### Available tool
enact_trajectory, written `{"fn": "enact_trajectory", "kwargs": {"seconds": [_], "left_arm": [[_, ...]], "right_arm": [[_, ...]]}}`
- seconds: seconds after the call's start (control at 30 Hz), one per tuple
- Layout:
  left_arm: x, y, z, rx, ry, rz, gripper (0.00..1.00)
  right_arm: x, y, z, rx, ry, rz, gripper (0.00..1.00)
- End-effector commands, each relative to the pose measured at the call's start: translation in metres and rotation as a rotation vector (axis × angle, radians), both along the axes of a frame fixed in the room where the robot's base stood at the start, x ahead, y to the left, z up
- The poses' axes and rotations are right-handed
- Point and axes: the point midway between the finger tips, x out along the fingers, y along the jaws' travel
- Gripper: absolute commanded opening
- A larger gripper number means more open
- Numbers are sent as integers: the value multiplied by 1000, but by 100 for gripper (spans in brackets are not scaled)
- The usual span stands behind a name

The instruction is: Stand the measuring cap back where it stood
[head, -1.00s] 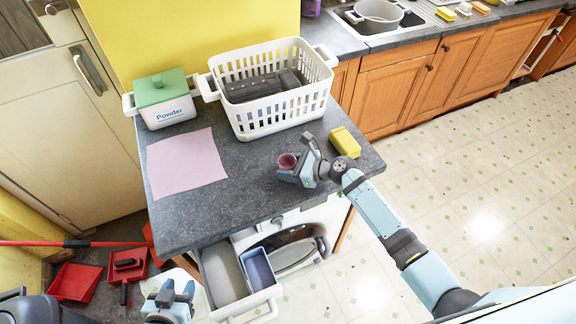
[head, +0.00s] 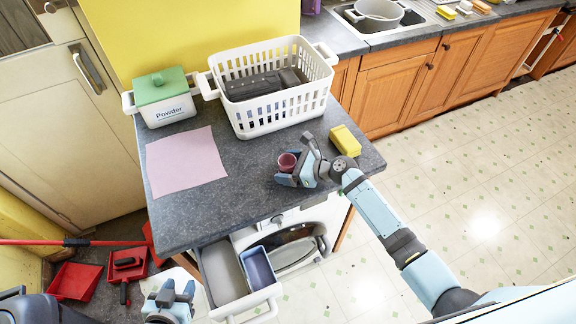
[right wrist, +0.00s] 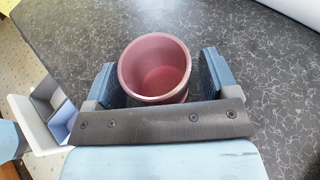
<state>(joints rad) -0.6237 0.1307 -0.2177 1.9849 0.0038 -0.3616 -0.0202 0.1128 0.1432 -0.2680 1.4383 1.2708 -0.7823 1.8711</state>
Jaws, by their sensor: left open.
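The measuring cap (head: 288,161) is a small dusky-red cup. It is upright at the worktop's front right, with its open mouth up. My right gripper (head: 293,172) is low over the worktop with its fingers on either side of the cap. In the right wrist view the cap (right wrist: 157,70) is between the two fingers (right wrist: 160,85), with a narrow gap showing at the right finger. The cap's foot is hidden by the gripper. My left gripper (head: 172,298) is open and empty at the bottom, left of the open drawer.
A pink cloth (head: 185,160) lies left on the worktop (head: 225,205). A white basket (head: 285,122) and a green-lidded powder box (head: 165,100) stand behind. A yellow sponge-like block (head: 345,140) is right of the gripper. The drawer (head: 225,275) below is pulled out.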

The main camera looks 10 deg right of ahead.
Motion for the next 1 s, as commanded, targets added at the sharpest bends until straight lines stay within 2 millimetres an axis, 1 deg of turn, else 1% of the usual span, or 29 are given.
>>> {"fn": "enact_trajectory", "kwargs": {"seconds": [0.47,1.0], "left_arm": [[0,0,0,0,0,0,43],[0,0,14,0,-1,0,43]], "right_arm": [[0,0,0,-1,1,0,80],[-11,-16,8,-1,1,0,80]]}}
